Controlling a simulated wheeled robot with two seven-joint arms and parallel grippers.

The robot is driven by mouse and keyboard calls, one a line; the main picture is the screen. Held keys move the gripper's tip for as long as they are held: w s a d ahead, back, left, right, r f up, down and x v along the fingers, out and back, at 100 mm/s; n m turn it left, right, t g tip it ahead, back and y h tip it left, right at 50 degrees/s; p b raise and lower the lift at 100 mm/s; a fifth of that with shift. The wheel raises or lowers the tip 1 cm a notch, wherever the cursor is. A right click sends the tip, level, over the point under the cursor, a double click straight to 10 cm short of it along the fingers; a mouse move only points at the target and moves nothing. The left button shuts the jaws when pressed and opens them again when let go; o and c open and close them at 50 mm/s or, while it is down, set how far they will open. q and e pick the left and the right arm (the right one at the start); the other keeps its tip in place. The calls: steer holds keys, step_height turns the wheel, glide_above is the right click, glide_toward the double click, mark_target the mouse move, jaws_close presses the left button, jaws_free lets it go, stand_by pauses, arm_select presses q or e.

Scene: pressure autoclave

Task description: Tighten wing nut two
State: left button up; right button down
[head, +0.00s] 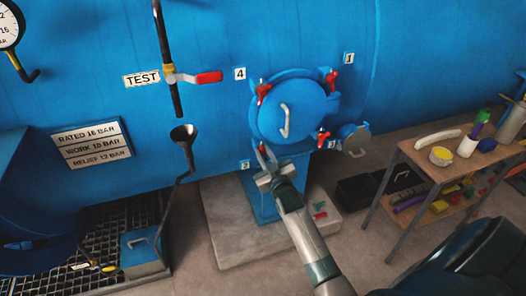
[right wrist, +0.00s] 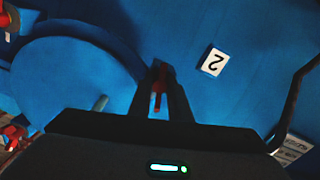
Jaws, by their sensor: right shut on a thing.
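The round blue door (head: 290,108) with a pale handle (head: 285,121) sits on the big blue vessel, with red wing nuts around its edge. Wing nut two (head: 262,150) is the red one at the lower left, by the number 2 plate (head: 245,164). My right gripper (head: 265,166) reaches up to it from below and is shut on it. In the right wrist view, the red nut (right wrist: 158,88) shows between the two dark fingers, which partly hide it, with the number 2 plate (right wrist: 212,61) to its right. My left gripper is not in view.
Other red wing nuts are at upper left (head: 263,90), upper right (head: 332,77) and lower right (head: 322,137). A red-handled test valve (head: 208,77) and a black funnel (head: 184,134) are left. A workbench (head: 412,156) stands right.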

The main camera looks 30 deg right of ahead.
steer(key=shift+f+m, duration=0.1)
steer(key=shift+m, duration=1.6)
steer(key=c, duration=1.6)
jaws_free()
steer(key=shift+c, duration=0.2)
steer(key=b+v, duration=0.3)
steer(key=v, duration=1.4)
steer(key=shift+s, duration=0.25)
steer(key=shift+f, duration=0.1)
